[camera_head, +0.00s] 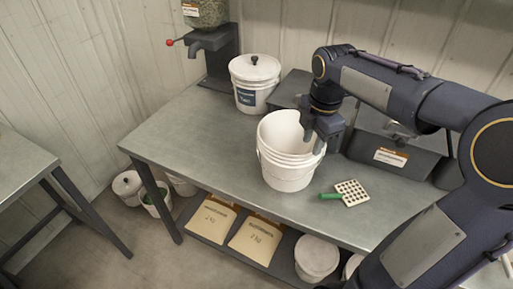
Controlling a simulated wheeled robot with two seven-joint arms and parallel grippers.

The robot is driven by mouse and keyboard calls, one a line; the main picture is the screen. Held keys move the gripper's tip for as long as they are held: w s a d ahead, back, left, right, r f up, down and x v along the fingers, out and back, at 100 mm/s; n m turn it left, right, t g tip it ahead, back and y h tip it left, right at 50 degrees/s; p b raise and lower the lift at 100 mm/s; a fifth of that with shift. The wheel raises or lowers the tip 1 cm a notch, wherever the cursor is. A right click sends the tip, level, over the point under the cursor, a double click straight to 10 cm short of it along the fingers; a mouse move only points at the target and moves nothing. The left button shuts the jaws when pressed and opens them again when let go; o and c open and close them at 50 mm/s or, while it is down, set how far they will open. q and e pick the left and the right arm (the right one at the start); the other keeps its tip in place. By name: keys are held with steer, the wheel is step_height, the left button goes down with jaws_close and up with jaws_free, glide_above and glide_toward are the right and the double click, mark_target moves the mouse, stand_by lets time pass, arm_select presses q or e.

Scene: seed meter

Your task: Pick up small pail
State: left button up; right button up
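A white open pail (288,172) stands upright on the grey metal table (190,128), with several rim lines that look like nested pails. My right gripper (314,143) points down at the right side of its rim. The fingertips overlap the rim in the picture; I cannot tell whether they grip it. A smaller-looking white pail (253,98) with a lid and a dark label stands behind it, near the wall. My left gripper is out of view.
A green-handled perforated plate (350,193) lies right of the open pail. Grey bins (392,150) stand behind my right arm. A dispenser (212,45) with a red knob is at the back left. Bags (255,237) and a lidded pail (317,258) sit on the lower shelf. The table's left part is clear.

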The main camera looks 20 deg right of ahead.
mark_target(305, 170)
steer(key=shift+w+a+f, duration=0.1)
steer(key=shift+w+f, duration=0.1)
steer(key=shift+f, duration=0.15)
step_height(305, 170, down, 7)
steer(key=shift+a+f, duration=0.1)
steer(key=shift+a, duration=0.05)
steer(key=shift+c, duration=0.2)
jaws_close()
stand_by(1.2)
